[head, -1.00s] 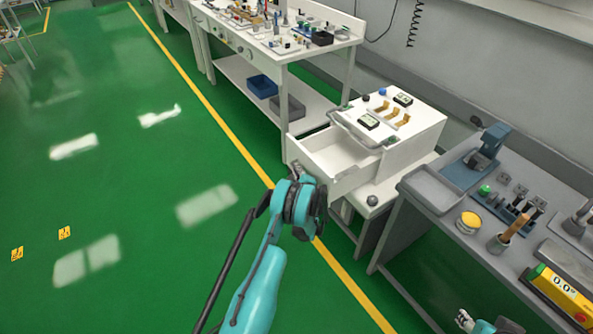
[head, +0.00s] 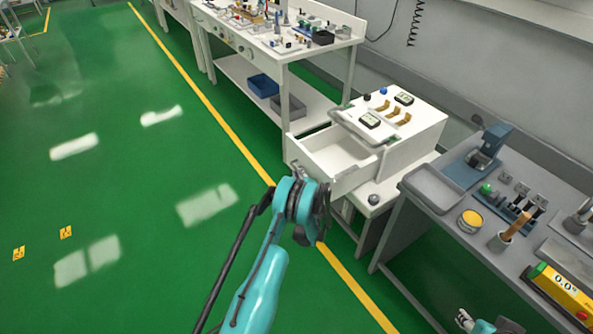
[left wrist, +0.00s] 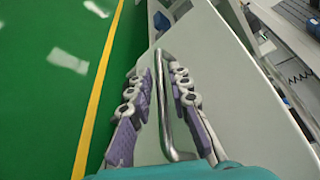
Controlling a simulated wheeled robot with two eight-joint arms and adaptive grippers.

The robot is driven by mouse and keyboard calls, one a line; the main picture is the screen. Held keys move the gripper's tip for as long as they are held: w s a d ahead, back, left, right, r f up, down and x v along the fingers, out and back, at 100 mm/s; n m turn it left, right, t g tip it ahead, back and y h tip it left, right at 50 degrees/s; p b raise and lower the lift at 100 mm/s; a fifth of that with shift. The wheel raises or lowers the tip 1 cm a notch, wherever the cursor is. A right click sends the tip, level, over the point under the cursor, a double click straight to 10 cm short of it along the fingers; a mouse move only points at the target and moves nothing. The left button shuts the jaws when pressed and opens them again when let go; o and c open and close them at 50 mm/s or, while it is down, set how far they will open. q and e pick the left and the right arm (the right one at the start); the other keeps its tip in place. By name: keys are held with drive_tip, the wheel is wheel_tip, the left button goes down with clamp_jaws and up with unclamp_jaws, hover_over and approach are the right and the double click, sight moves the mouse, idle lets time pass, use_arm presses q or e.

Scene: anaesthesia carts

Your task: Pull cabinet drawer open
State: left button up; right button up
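The white cabinet (head: 425,130) has its top drawer (head: 336,153) pulled out toward the left, with its empty-looking inside showing. My left gripper is at the drawer front, where my teal wrist hides much of it in the head view. In the left wrist view my left gripper (left wrist: 157,76) has its purple-padded fingers apart, one on each side of the metal bar handle (left wrist: 166,110). Gaps show between the handle and the fingers. Part of my right gripper (head: 466,320) shows at the bottom right edge, too cut off to tell its state.
A tray with a small device (head: 370,120) sits on the cabinet top. A grey workbench (head: 430,190) with tools stands at the right, and a white workbench (head: 345,43) stands behind. The green floor (head: 130,190) at the left is clear.

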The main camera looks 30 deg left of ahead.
use_arm(q)
drive_tip(key=v, duration=0.5)
drive_tip(key=shift+f, duration=0.1)
idle(0.4)
